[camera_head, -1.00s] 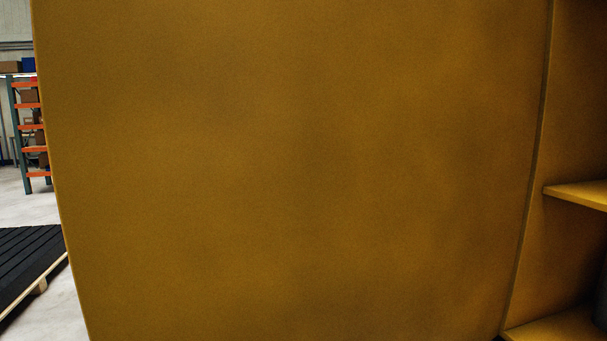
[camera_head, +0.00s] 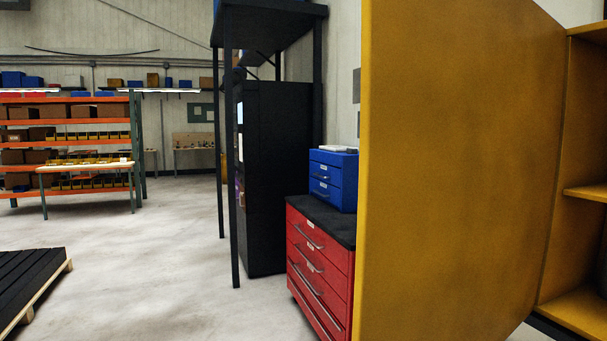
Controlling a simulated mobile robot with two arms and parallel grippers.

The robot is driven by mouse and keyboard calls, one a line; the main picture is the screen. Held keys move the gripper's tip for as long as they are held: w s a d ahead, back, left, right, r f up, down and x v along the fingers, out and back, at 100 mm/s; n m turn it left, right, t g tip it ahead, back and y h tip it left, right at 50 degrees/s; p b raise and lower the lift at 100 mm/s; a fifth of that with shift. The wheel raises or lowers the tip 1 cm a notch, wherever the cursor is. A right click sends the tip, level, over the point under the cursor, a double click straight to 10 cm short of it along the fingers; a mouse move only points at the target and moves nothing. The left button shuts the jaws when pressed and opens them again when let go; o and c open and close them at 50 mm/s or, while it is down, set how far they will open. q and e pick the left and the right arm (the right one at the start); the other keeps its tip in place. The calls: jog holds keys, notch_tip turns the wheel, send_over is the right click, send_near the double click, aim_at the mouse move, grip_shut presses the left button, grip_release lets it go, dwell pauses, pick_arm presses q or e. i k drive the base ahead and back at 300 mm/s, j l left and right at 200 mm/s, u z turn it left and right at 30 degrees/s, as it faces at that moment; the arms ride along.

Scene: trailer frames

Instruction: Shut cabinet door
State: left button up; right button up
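The yellow cabinet door (camera_head: 450,170) stands open at the right of the head view, its broad flat face towards me. Its free edge is on the left and its hinge side meets the yellow cabinet (camera_head: 585,150) at the far right. The cabinet's inside shows with a shelf (camera_head: 590,193) and a lower floor or shelf. No handle shows on the face I see. Neither of my grippers is in view.
A red drawer chest (camera_head: 318,262) with a blue drawer box (camera_head: 334,180) on top stands just left of the door edge. A black cabinet (camera_head: 275,180) is behind. A dark pallet (camera_head: 30,285) lies at the left. The floor (camera_head: 170,270) between is clear.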

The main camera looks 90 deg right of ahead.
aim_at(461, 101)
jog(key=i+z, duration=0.35)
jog(key=i+j+z, duration=0.2)
jog(key=z, duration=0.15)
jog(key=i+z, duration=0.1)
jog(key=z, duration=0.35)
jog(key=i+l+z, duration=0.1)
jog(key=z, duration=0.3)
jog(key=i+z, duration=0.1)
jog(key=z, duration=0.35)
jog(key=i+j+z, duration=0.1)
jog(key=z, duration=0.35)
jog(key=i+j+z, duration=0.1)
jog(key=z, duration=0.35)
jog(key=i+z, duration=0.2)
jog(key=z, duration=0.25)
jog(key=i+j+z, duration=0.1)
jog(key=z, duration=0.35)
jog(key=i+j+z, duration=0.15)
jog(key=z, duration=0.3)
jog(key=i+j+z, duration=0.2)
jog(key=z, duration=0.2)
jog(key=i+j+z, duration=0.1)
jog(key=z, duration=0.35)
jog(key=j, duration=0.1)
